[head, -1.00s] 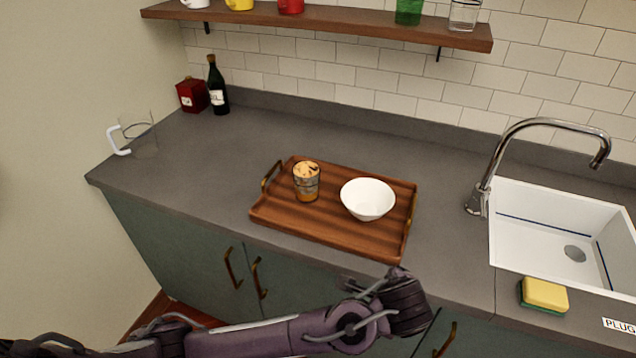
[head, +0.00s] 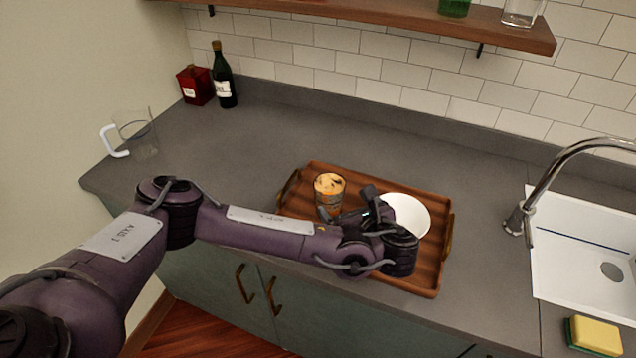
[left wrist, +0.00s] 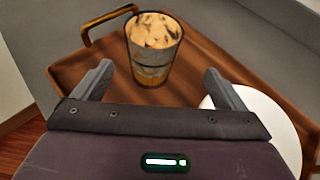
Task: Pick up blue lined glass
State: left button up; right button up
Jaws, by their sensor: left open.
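A short clear glass with orange-brown contents (head: 329,188) stands upright on the wooden tray (head: 300,213). In the left wrist view this glass (left wrist: 154,50) has dark lines round its side; I cannot tell if they are blue. My left gripper (head: 352,206) is open and empty, low over the tray, just right of and in front of the glass. In the left wrist view the glass stands ahead, between the lines of the two spread fingers (left wrist: 157,75), apart from them. My right gripper is out of view.
A clear mug with a white handle and a dark line (head: 140,140) stands at the counter's left end. A bottle (head: 223,85), red box (head: 194,86) and sink (head: 570,255) are farther off.

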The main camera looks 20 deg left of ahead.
aim_at(337, 195)
pick_arm(q)
jog(key=shift+w+a+r, duration=0.2)
jog(key=shift+w+a, duration=0.4)
jog(key=shift+a, duration=0.05)
jog(key=shift+w+a, duration=0.25)
jog(key=a+p, duration=0.1)
jog(key=w+a+f+p, duration=0.1)
jog(key=shift+w+a+y+p, duration=0.1)
jog(key=shift+w+y+p, duration=0.15)
jog(key=shift+y+p, duration=0.05)
jog(key=x, duration=0.2)
jog(key=shift+w+a+f+p, duration=0.15)
jog(key=shift+a+f+p, duration=0.05)
jog(key=shift+f+p, duration=0.15)
jog(key=shift+w+a+f, duration=0.2)
jog(key=shift+w+a, duration=0.05)
jog(key=shift+w, duration=0.05)
jog(key=shift+d, duration=0.1)
jog(key=shift+c, duration=0.3)
jog(key=c, duration=1.2)
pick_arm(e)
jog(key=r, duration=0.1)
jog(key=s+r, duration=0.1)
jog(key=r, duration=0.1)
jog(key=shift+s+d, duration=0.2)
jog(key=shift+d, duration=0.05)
